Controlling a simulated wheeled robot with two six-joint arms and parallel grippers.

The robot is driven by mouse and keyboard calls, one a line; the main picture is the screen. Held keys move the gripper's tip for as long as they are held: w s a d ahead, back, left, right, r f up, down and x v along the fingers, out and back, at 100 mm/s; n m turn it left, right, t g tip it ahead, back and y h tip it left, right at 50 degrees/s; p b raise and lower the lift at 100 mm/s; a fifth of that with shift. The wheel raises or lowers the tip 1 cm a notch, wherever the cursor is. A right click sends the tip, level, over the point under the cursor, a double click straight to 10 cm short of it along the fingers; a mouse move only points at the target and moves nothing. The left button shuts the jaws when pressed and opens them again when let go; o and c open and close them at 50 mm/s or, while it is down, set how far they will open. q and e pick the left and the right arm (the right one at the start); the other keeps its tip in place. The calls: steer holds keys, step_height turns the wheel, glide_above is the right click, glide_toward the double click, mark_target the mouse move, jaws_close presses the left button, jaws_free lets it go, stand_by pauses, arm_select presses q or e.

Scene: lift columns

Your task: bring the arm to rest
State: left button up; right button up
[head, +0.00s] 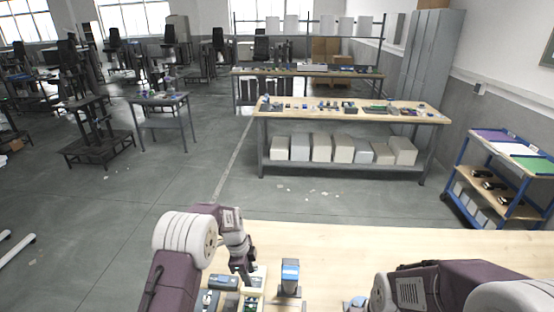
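My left arm comes in from the bottom left and bends down over the near wooden table (400,248). My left gripper (248,277) points down over small parts at the table's front left; whether its fingers are apart or closed is too small to tell. My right arm lies low across the bottom right. Its gripper is not clearly visible; it is hidden at the bottom edge.
A blue-topped device (290,276) stands right of my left gripper. Dark small parts (222,282) lie left of it. The table's middle and back are bare. Beyond are a workbench (350,112) and a blue cart (505,175).

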arm_select(q)
step_height(320, 180, up, 6)
steer(key=a+f+t+b, duration=0.1)
steer(key=b, duration=0.2)
steer(key=s+a+r+n+b, duration=0.2)
steer(key=s+n, duration=0.2)
steer(key=s, duration=0.5)
steer(key=s+a+f+n, duration=0.1)
steer(key=s+f+n, duration=0.1)
steer(key=s+n, duration=0.5)
steer(key=s+a+f+n+y, duration=0.1)
steer(key=s+f+n, duration=0.1)
steer(key=s+n, duration=0.4)
steer(key=shift+s+a+n+y+b, duration=0.3)
steer(key=shift+s+n, duration=0.1)
steer(key=shift+n, duration=0.5)
steer(key=shift+s, duration=0.1)
